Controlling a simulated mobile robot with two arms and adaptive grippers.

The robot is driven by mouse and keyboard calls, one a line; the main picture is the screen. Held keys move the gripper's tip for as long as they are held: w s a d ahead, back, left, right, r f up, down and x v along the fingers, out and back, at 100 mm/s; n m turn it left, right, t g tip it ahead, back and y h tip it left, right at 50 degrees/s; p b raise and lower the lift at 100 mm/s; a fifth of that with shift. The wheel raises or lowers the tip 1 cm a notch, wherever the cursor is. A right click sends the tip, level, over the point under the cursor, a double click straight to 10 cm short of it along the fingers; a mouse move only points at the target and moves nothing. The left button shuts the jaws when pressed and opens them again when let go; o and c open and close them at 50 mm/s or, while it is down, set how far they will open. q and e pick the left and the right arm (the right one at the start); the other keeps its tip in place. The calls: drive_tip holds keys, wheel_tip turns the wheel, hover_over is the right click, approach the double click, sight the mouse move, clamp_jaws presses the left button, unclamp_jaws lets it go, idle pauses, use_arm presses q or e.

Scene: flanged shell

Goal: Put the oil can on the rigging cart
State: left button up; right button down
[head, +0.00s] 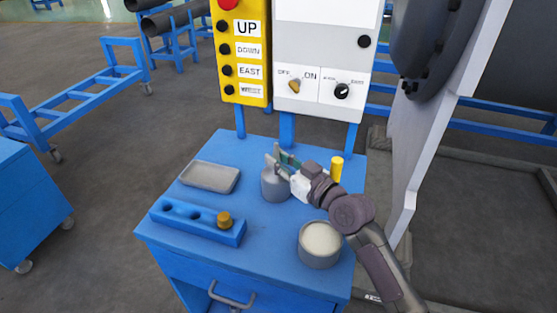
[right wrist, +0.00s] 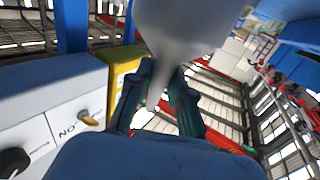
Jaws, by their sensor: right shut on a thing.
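The oil can (head: 275,187) is a grey can with a narrow top, over the back middle of the blue cart (head: 266,262) in the head view. I cannot tell whether its base touches the cart top. My right gripper (head: 280,163) reaches in from the right and is shut on the can's upper part. In the right wrist view the grey can (right wrist: 185,25) fills the top, and its tapered spout lies between the dark fingers (right wrist: 160,95). The fingers hide part of the can's top. My left gripper is not in view.
On the cart top are a grey tray (head: 209,177), a blue holed block (head: 190,223) with a brass piece (head: 224,219), a round pale-filled container (head: 319,244) and a yellow cylinder (head: 337,168). Control boxes (head: 325,60) stand behind. Another blue cart (head: 30,205) is at left.

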drive_tip(key=c, duration=1.1)
unclamp_jaws()
drive_tip(key=shift+o, duration=0.2)
drive_tip(key=shift+r, duration=0.1)
drive_tip(key=shift+s+d, duration=0.2)
drive_tip(key=shift+s, duration=0.05)
drive_tip(key=b+v, duration=0.1)
drive_tip(key=v, duration=1)
drive_tip(key=shift+s, duration=0.15)
drive_tip(key=shift+d, duration=0.15)
